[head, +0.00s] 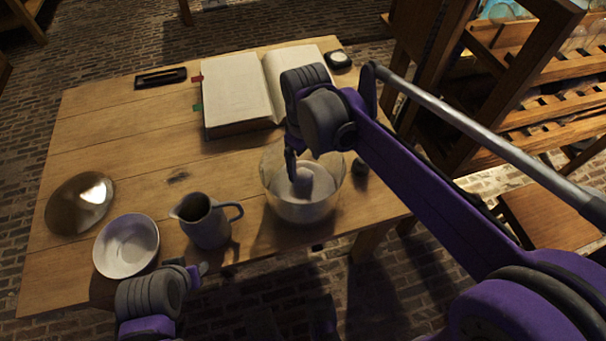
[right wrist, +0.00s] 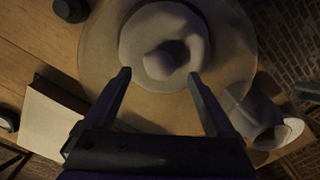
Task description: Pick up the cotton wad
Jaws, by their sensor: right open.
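A clear glass bowl (head: 274,196) stands near the table's front right edge. Inside it is a pale rounded lump (head: 318,181), which looks like the cotton wad. In the right wrist view a small pale lump (right wrist: 160,62) sits in the middle of a wider pale round shape within the glass rim. My right gripper (head: 292,168) points down into the bowl's mouth beside the lump. Its two fingers (right wrist: 159,76) are apart with nothing between their tips. My left gripper (head: 196,272) is low at the front left, near the pitcher; its jaws are unclear.
A grey pitcher (head: 205,224) stands left of the glass bowl, then a white bowl (head: 126,247) and a brass dome (head: 80,204). An open book (head: 240,90) lies behind. A small dark object (head: 360,170) is just right of the glass bowl. The table's left middle is clear.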

